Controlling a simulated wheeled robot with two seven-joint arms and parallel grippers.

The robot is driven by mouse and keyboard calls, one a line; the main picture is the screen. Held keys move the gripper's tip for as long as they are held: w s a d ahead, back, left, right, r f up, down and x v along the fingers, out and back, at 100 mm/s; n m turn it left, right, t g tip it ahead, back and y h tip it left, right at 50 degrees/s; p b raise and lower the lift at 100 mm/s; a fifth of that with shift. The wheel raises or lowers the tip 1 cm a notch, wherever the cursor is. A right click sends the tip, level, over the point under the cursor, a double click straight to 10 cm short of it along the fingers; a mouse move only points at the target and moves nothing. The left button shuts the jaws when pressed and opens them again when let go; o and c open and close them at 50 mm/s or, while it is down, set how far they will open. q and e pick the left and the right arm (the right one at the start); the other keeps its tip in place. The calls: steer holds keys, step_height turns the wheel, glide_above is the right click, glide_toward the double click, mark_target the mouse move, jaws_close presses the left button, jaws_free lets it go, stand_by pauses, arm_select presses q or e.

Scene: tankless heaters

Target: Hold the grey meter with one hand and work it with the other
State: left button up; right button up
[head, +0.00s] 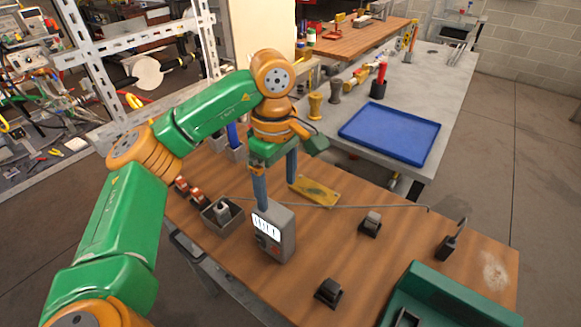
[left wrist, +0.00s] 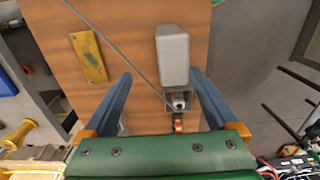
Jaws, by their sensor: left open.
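The grey meter (head: 274,236) stands upright on the wooden table, its white display and buttons facing me in the head view. The left wrist view shows its plain grey casing (left wrist: 173,55) from above. My left gripper (head: 277,193) is open and points down just above and behind the meter. In the left wrist view the meter lies ahead of the gap between the fingertips (left wrist: 161,76), nearer the right-hand finger. In the head view one finger ends close to the meter's top edge; I cannot tell whether it touches. My right gripper is not in view.
A grey open box (head: 222,218) stands left of the meter. A yellow plate (head: 314,191) and a thin rod lie behind it. Small dark blocks (head: 328,292) and a green case (head: 450,302) are at the right. A blue tray (head: 390,134) lies on the grey bench.

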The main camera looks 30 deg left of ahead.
mark_target(273, 211)
arm_select(q)
steer(key=s+f, duration=0.2)
steer(key=shift+s+d+f, duration=0.1)
steer(key=shift+s+f, duration=0.15)
steer(key=shift+s, duration=0.05)
step_height(273, 211, down, 3)
steer(key=shift+w+r+p, duration=0.1)
steer(key=shift+p, duration=0.3)
steer(key=shift+w+f, duration=0.2)
steer(key=shift+w, duration=0.1)
steer(key=shift+s+r, duration=0.15)
steer(key=shift+s, duration=0.15)
steer(key=c, duration=0.9)
jaws_close()
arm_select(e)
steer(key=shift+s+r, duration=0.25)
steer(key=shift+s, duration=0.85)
arm_select(q)
steer(key=shift+w, duration=0.1)
